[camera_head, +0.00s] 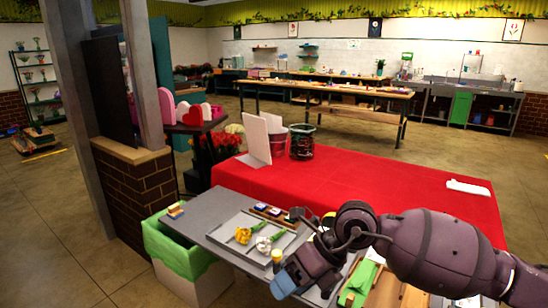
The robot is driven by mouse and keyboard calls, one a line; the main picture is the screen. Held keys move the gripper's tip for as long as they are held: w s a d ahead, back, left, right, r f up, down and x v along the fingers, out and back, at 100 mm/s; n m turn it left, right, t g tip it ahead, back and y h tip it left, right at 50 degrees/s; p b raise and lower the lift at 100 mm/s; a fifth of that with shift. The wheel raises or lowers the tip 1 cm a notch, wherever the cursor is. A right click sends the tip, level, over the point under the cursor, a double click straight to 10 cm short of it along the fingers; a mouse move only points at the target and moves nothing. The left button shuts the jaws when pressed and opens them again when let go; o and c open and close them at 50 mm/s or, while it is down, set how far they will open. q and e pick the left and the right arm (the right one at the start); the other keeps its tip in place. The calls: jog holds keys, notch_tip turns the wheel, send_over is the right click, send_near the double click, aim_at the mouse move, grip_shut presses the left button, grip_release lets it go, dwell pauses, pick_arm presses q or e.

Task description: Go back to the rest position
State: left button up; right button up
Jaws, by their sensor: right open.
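My right arm comes in from the right, and its gripper (284,283) is low over the near grey table (208,222). The jaws are open and hold nothing that I can see; the wrist hides part of the view between them. A small yellow-topped item (277,257) stands just behind the gripper; I cannot tell whether they touch. A yellow flower (243,235) and a white flower (264,244) lie on a grey tray to the left of my wrist. My left gripper is not in view.
A red-covered table (340,178) stands behind, with a dark wire basket (302,142) and a white board (256,142). A bin with a green liner (178,249) stands at the left, near a brick-based pillar (135,185). A green item (358,284) lies under my forearm.

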jog(key=w+a+r+m+t+y, duration=0.1)
jog(key=a+r+m+t+y, duration=0.15)
jog(key=r+y, duration=0.35)
jog(key=w+a+r+m+t+y, duration=0.1)
jog(key=a+r+m+y, duration=0.1)
jog(key=r+m+y, duration=0.3)
jog(key=w+d+f+m+t+h, duration=0.2)
jog(key=d+f+m+t+h, duration=0.55)
jog(key=m, duration=0.55)
jog(key=w+d+f+m+t+h, duration=0.3)
jog(key=d+f+m+t+h, duration=0.35)
jog(key=d+m, duration=0.5)
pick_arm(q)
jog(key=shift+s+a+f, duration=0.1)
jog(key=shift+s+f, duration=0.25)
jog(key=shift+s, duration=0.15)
pick_arm(e)
jog(key=s+d+f+m+g+h, duration=0.1)
jog(key=s+d+f+m, duration=0.2)
jog(key=s+f, duration=0.4)
jog(key=s+d+f+m+g+h, duration=0.2)
jog(key=s+d+f+m, duration=0.1)
jog(key=s+f, duration=0.5)
jog(key=s+d+f+m+g+h, duration=0.2)
jog(key=s+f+m, duration=0.3)
jog(key=s+f, duration=0.3)
jog(key=shift+d+f, duration=0.75)
jog(key=shift+d, duration=0.15)
